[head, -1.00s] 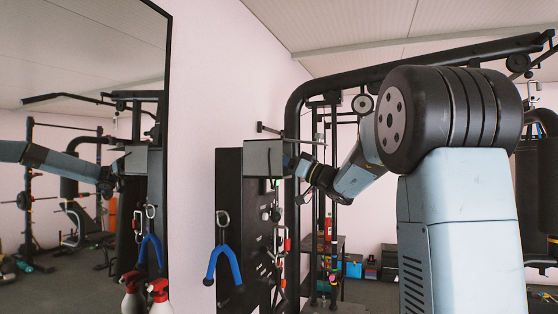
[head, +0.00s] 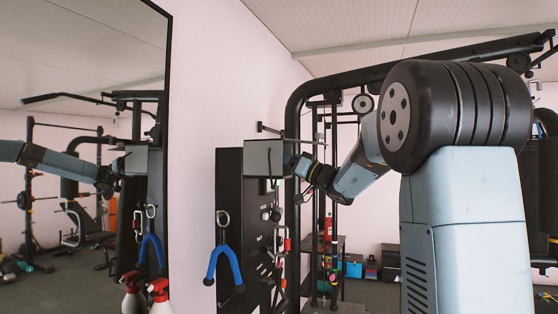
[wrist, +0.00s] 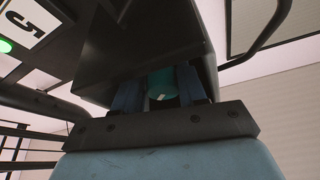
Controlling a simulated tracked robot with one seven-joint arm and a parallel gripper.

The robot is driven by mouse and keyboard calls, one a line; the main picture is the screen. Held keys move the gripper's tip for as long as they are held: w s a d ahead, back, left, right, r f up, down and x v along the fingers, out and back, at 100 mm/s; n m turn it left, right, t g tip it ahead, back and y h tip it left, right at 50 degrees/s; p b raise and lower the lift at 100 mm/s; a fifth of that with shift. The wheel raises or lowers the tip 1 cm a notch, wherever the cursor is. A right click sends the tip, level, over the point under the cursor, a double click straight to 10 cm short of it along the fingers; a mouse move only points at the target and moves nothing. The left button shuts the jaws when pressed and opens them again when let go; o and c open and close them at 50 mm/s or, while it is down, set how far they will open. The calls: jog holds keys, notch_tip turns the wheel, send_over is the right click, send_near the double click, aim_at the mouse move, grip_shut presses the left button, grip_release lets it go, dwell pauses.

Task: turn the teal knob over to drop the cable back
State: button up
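The teal knob (wrist: 161,80) shows in the wrist view as a rounded teal shape under a dark grey box-shaped housing (wrist: 145,40). My gripper (wrist: 161,92) has one blue finger on each side of the knob, and the knob fills the gap between them. The fingertips reach up into the housing's shadow, so the exact contact is hard to see. In the head view the housing (head: 263,158) is a grey box at the black board, with my gripper at its right side. The knob is hidden there. I cannot make out a cable for certain.
A black board (head: 228,190) carries carabiners and a blue-handled item (head: 222,262). A large mirror (head: 90,60) stands at left, with two red-topped spray bottles (head: 158,290) below it. A black gym frame (head: 295,110) stands close behind my arm.

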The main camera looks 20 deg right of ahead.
jog(key=shift+o, duration=0.2)
jog(key=v, duration=1.4)
jog(key=shift+w, duration=0.1)
jog(key=s+a+f+m+g+h, duration=0.2)
jog(key=s+a+f+g+h, duration=0.3)
jog(key=s+a+f+g, duration=0.65)
jog(key=s+f+m+t+h, duration=0.1)
jog(key=s+f+m+h, duration=0.1)
jog(key=s+f+h, duration=0.3)
jog(key=s+d+f+m+t+h, duration=0.1)
jog(key=s+f+h, duration=0.5)
jog(key=s, duration=0.7)
jog(key=shift+d+f+m+h, duration=0.35)
jog(key=shift+f+m, duration=0.15)
jog(key=shift+f, duration=0.1)
